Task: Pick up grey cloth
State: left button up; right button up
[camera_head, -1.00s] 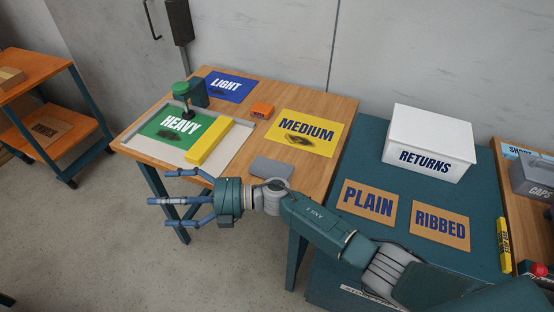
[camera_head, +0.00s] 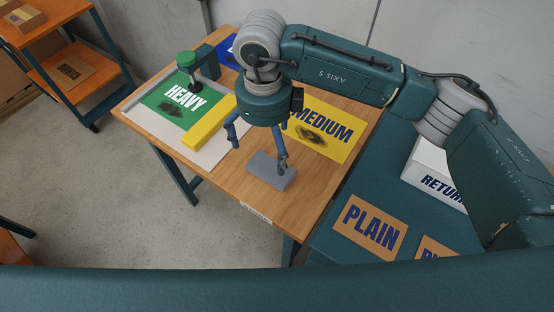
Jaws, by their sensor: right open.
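The grey cloth (camera_head: 264,172) is a small flat grey rectangle on the wooden table (camera_head: 222,180), near its front edge. My right gripper (camera_head: 259,158) points down from above with its fingers spread. One finger overlaps the right part of the cloth in the picture; another is to the left, beyond the cloth's back left corner. I cannot tell whether any fingertip touches the cloth. No cloth is held. My left gripper is not in view.
A yellow bar (camera_head: 206,125) lies left of the gripper, beside the green HEAVY sheet (camera_head: 175,103) and a green-topped tool (camera_head: 187,60). The yellow MEDIUM sheet (camera_head: 325,137) is behind right. A teal table with a PLAIN sheet (camera_head: 370,226) and white RETURNS box (camera_head: 430,172) adjoins right.

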send_over(268, 171)
notch_tip(268, 171, down, 5)
jog(key=shift+w+r+p, duration=0.15)
jog(key=shift+p, duration=0.3)
jog(key=f+p, duration=0.1)
jog(key=f, duration=0.1)
jog(key=f+p, duration=0.1)
jog(key=f, duration=0.2)
jog(key=shift+s, duration=0.2)
jog(key=shift+f, duration=0.25)
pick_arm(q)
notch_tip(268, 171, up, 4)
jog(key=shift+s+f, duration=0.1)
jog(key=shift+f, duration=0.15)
pick_arm(e)
jog(key=c, duration=1.3)
